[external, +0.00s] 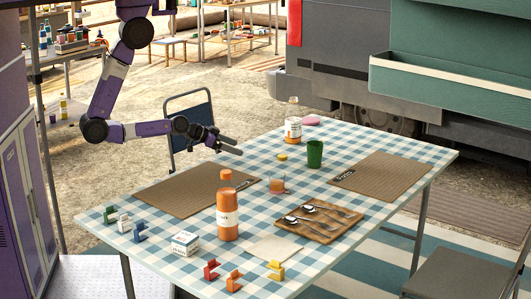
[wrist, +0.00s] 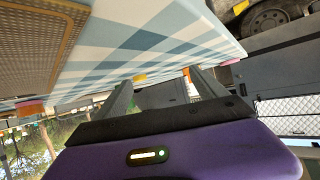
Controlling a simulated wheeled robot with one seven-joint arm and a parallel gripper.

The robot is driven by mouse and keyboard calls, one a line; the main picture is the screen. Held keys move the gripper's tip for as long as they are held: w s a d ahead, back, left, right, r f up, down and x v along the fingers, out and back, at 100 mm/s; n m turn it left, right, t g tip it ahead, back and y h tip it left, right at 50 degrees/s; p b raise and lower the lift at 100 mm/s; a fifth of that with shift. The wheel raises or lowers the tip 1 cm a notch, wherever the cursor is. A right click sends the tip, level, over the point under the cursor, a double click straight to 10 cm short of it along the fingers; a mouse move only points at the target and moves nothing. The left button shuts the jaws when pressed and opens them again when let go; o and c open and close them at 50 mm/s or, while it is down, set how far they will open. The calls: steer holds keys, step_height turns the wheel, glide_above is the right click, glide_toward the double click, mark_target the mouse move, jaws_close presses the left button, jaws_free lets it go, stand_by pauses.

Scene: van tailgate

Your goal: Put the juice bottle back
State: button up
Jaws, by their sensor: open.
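An orange juice bottle (external: 228,215) with a white label and orange cap stands upright on the checked table, near its front middle. A second, clearer bottle (external: 293,130) with an orange and white label stands at the table's far edge. My gripper (external: 232,146) is open and empty above the table's far left part, apart from both bottles. In the wrist view my gripper's two fingers (wrist: 163,88) are spread with nothing held between them. I cannot make out either bottle for certain in the wrist view.
A folding chair (external: 188,125) stands behind; another (external: 470,270) is at right.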

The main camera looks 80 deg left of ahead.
steer(key=s+d+r+t+h, duration=0.1)
steer(key=s+d+r, duration=0.5)
steer(key=s+r, duration=0.2)
steer(key=s+d+r+m+t+h, duration=0.1)
steer(key=s+d+r, duration=0.5)
steer(key=s+r, duration=0.2)
steer(key=s, duration=0.2)
steer(key=shift+s+d+m+t, duration=0.15)
steer(key=shift+s+m+t, duration=0.15)
steer(key=shift+s, duration=0.1)
